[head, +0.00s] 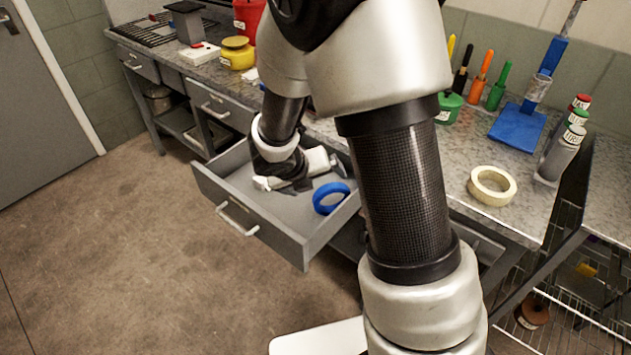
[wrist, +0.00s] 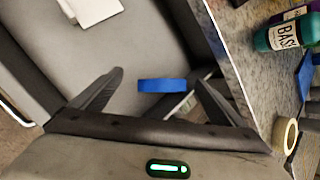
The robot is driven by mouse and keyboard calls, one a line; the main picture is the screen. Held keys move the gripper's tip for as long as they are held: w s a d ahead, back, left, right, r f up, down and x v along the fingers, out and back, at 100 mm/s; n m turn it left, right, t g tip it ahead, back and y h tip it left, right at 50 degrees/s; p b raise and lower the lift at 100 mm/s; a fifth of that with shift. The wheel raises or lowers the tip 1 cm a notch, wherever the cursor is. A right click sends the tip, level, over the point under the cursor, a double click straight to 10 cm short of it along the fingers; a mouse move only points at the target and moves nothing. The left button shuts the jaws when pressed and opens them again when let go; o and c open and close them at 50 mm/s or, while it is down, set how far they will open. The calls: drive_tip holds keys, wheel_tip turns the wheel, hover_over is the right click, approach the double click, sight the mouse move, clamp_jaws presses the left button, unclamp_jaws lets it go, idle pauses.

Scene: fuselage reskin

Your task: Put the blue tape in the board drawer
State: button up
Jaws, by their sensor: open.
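The blue tape (head: 332,198) is a ring inside the open grey drawer (head: 222,198), near its right end. In the wrist view the blue tape (wrist: 162,85) shows edge-on as a blue band between my fingers, with gaps on both sides. I cannot tell whether it rests on the drawer floor. My gripper (head: 322,176) is over the drawer, just above and left of the tape, partly hidden by its own wrist. In the wrist view my gripper (wrist: 160,77) has its fingers spread and holds nothing. The drawer also shows in the wrist view (wrist: 160,35).
A flat white item (wrist: 97,9) lies in the drawer. Cream tape (head: 492,186), a blue stand (head: 518,127) and several bottles (head: 563,150) are on the counter at right. A yellow container (head: 238,52) is at left. The floor before the drawer is clear.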

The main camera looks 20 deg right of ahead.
drive_tip(key=p+v, duration=0.3)
drive_tip(key=v, duration=0.8)
drive_tip(key=shift+s+a+r+p, duration=0.2)
drive_tip(key=shift+p, duration=0.1)
